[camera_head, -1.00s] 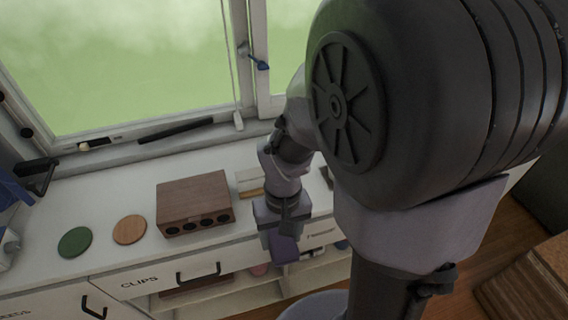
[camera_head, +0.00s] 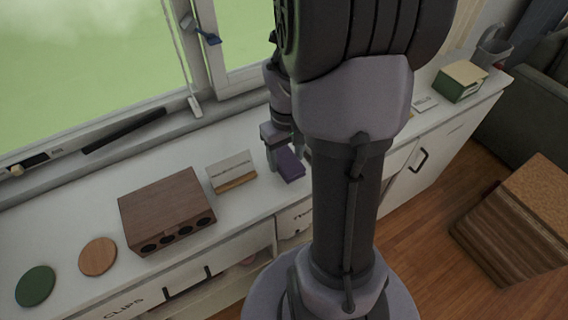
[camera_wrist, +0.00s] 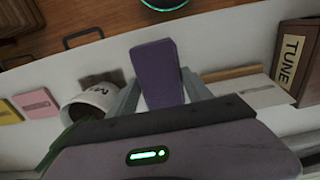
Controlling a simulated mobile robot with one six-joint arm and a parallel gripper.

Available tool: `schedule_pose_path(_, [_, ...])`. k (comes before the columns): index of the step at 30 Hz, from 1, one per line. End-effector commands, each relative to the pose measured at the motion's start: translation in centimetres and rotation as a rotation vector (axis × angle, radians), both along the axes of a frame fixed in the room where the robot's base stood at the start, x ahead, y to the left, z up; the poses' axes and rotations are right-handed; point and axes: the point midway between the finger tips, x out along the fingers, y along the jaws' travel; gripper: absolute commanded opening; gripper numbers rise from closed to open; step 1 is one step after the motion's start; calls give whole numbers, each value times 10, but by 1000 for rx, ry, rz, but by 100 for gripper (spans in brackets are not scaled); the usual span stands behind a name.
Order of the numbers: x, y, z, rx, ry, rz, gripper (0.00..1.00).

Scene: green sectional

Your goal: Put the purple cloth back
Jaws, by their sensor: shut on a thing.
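The purple cloth (camera_head: 290,164) is a small folded block. In the head view it is at my gripper (camera_head: 278,160), over the white counter (camera_head: 120,185). In the wrist view the cloth (camera_wrist: 158,72) stands between the two grey fingers of my gripper (camera_wrist: 160,98), which is shut on it. I cannot tell whether the cloth's underside touches the counter. My arm hides part of the counter to the right of the gripper in the head view.
A card in a wooden holder (camera_head: 232,172) and a brown box with round holes (camera_head: 166,210) stand left of the gripper. A white mug (camera_wrist: 93,100) is close beside the gripper in the wrist view. Green (camera_head: 36,286) and orange (camera_head: 98,256) discs lie further left.

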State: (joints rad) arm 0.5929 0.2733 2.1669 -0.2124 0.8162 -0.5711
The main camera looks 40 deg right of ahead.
Motion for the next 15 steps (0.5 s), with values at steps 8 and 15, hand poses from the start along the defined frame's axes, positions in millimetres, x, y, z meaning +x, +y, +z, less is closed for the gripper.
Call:
schedule_pose_path(8, [0,0,-36,0,0,0,26])
schedule_pose_path(15, [0,0,-39,0,0,0,62])
